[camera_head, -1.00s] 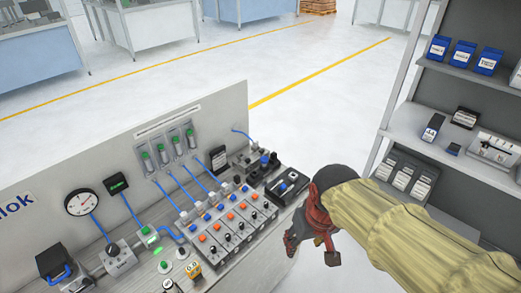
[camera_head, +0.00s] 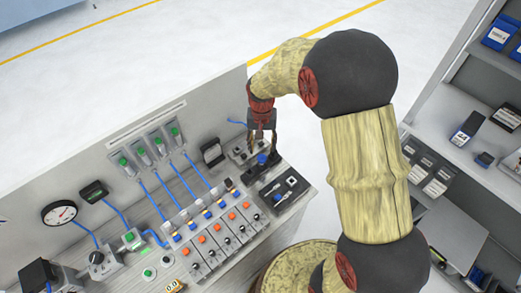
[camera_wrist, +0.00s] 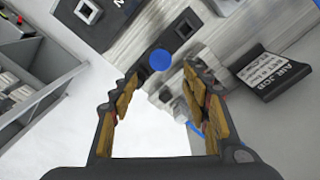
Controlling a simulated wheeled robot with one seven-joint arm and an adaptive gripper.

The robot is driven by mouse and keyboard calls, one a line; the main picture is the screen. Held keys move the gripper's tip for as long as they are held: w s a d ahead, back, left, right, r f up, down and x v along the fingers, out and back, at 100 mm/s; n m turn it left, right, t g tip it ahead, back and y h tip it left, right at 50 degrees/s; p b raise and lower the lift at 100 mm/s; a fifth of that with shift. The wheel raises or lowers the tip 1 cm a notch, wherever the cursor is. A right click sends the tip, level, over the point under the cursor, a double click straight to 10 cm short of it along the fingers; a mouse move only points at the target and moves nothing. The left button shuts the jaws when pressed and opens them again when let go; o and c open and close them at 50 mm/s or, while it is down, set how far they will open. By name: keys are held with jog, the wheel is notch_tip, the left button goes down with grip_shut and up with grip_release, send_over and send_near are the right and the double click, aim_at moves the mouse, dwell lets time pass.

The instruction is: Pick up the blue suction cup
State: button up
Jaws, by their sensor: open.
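The blue suction cup (camera_head: 262,158) stands on the dark block area at the right end of the panel bench in the head view. In the wrist view it is a round blue disc (camera_wrist: 159,60), seen from above between my two fingertips. My gripper (camera_head: 262,144) points down just above the cup in the head view. In the wrist view my gripper (camera_wrist: 160,80) is open, with a yellow-padded finger on each side of the cup. No contact between fingers and cup is clear.
A row of valves with orange knobs (camera_head: 231,216) stands left of the cup. A black tray with small parts (camera_head: 279,190) is in front of it. A black labelled module (camera_wrist: 273,73) lies at right in the wrist view. A grey shelf (camera_head: 470,150) stands at right.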

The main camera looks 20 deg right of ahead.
aim_at(262, 158)
jog(key=shift+s+a+f, duration=0.15)
jog(key=shift+s+f, duration=0.05)
jog(key=shift+f, duration=1.1)
jog(key=shift+s+f, duration=0.1)
jog(key=shift+f, duration=0.45)
notch_tip(262, 158, down, 4)
jog(key=shift+s+f+b, duration=0.1)
jog(key=shift+s+b, duration=0.05)
jog(key=shift+b, duration=0.4)
jog(key=shift+c, duration=0.9)
jog(key=c, duration=0.7)
jog(key=shift+c, duration=0.5)
